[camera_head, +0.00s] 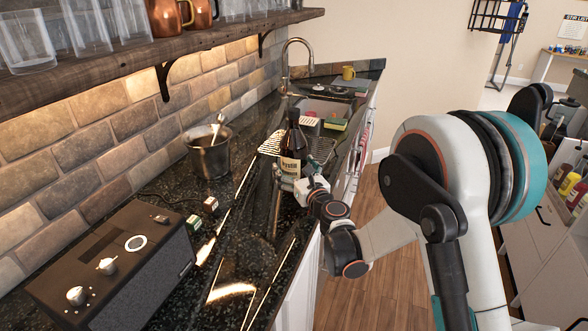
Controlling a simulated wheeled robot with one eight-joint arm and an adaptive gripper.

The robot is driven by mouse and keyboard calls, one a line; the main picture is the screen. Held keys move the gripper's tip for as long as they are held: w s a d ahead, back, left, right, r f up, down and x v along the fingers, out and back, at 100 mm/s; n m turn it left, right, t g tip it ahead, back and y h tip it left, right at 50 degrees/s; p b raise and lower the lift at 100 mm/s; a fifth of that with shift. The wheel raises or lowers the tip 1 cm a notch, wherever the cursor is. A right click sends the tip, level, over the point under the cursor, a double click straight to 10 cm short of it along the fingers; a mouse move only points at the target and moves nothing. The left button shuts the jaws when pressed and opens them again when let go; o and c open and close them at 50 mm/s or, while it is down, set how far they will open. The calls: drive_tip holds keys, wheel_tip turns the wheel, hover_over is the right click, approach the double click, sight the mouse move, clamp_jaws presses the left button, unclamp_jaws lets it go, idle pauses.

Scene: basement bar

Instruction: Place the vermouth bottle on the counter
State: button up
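The vermouth bottle (294,146) is dark with a pale label and stands upright in the middle of the view, over the dark speckled counter (225,255). My gripper (284,181) reaches in from the right and is shut on the bottle's lower part, with a finger showing at its left side. The bottle's base is hidden behind the gripper, so I cannot tell whether it touches the counter.
A metal ice bucket (209,155) stands left of the bottle. A dish rack (320,148) and sink with a tap (285,70) lie behind. A black amplifier-like box (120,270) and small boxes (194,223) are nearer. A wooden shelf (160,48) with glasses overhangs the left.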

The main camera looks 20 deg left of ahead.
drive_tip(key=shift+r, duration=0.15)
drive_tip(key=p+v, duration=0.2)
drive_tip(key=v, duration=1)
